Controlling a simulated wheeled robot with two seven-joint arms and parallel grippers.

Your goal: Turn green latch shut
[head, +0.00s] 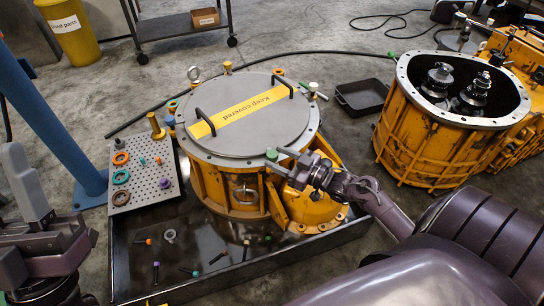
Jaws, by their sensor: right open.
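The green latch (272,155) shows as a small green knob at the front right rim of the covered yellow housing (208,185). The housing has a grey round lid (230,140) with a yellow "Keep covered" strip and two black handles. My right gripper (281,161) is open, with its fingers pointing left at the green knob; I cannot tell whether they touch it. The latch's lower part is hidden by the gripper. My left gripper (32,200) is at the left edge, away from the housing, its jaw opening unclear.
The housing stands in a dark tray (130,262) with loose bolts. A perforated board (148,178) with coloured rings lies at left. An open yellow housing (400,140) stands at right, a black bin (362,97) between. A blue post (50,120) rises at left.

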